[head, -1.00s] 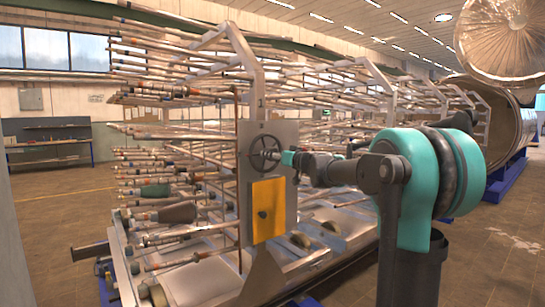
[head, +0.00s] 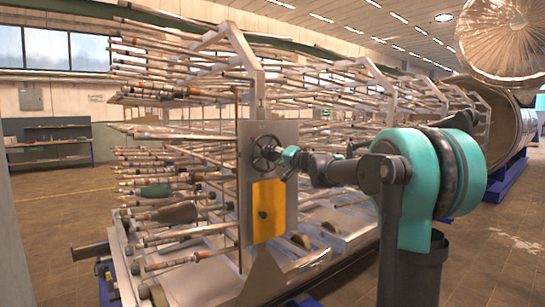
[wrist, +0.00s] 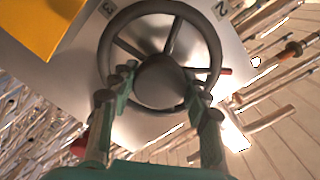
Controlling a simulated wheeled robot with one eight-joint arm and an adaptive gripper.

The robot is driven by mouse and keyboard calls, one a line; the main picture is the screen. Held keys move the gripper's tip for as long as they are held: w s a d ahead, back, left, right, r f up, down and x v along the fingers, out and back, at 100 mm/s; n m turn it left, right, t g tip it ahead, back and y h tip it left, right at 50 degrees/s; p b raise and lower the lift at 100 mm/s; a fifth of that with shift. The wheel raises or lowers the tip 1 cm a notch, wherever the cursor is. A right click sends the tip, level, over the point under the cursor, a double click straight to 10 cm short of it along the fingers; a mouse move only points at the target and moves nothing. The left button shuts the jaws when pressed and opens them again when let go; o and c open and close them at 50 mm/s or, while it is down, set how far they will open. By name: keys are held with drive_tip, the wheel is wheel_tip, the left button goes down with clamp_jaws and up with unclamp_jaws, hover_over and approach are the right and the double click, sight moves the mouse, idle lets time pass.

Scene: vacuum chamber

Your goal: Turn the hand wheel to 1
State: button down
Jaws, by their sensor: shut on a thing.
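The dark hand wheel (head: 262,142) sits on a grey upright panel (head: 284,132) at the near end of the rack. In the wrist view, the wheel rim (wrist: 160,8), its spokes and its round hub (wrist: 162,88) face me. My gripper (wrist: 160,80) has one finger on each side of the hub, and is shut on the wheel. In the head view, my gripper (head: 279,156) meets the wheel from the right. The label 3 (wrist: 107,9) is at the upper left of the wheel and the label 2 (wrist: 221,10) at the upper right. A red piece (wrist: 222,71) shows at the rim's right.
A yellow plate (head: 268,209) hangs on the panel below the wheel. Many long rods (head: 165,195) stick out left of the panel. A pale metal bed (head: 200,285) lies beneath. Open floor (head: 490,255) is at the right.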

drive_tip(key=m, duration=0.4)
drive_tip(key=shift+m, duration=2.6)
drive_tip(key=c, duration=0.7)
unclamp_jaws()
drive_tip(key=shift+c, duration=0.2)
drive_tip(key=shift+s, duration=0.1)
drive_tip(key=v, duration=1.2)
